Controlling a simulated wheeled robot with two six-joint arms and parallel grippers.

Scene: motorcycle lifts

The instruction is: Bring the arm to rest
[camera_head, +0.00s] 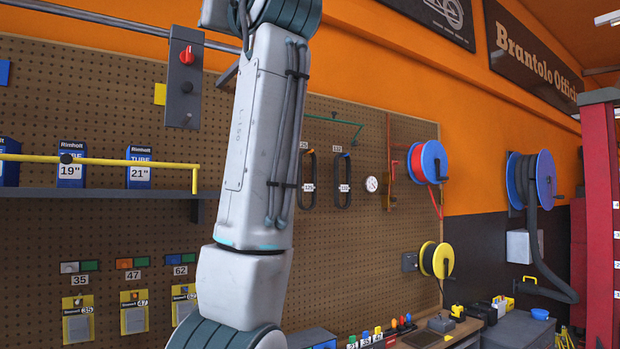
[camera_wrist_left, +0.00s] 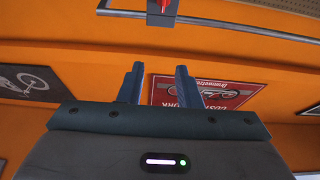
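One of my arms rises through the middle of the head view, in front of the pegboard, and runs out of the top edge. Its gripper is out of that view. In the left wrist view my left gripper (camera_wrist_left: 159,78) shows two dark blue fingers standing apart with nothing between them. Behind them are the orange wall and part of a red poster (camera_wrist_left: 212,93). The fingers touch nothing that I can see. My right gripper shows in neither view.
A pegboard (camera_head: 60,230) covers the wall behind the arm. A grey switch box (camera_head: 183,88) with a red knob hangs on a metal rail left of the arm. A yellow bar (camera_head: 120,162) runs along a shelf. Hose reels (camera_head: 428,162) and a bench stand at right.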

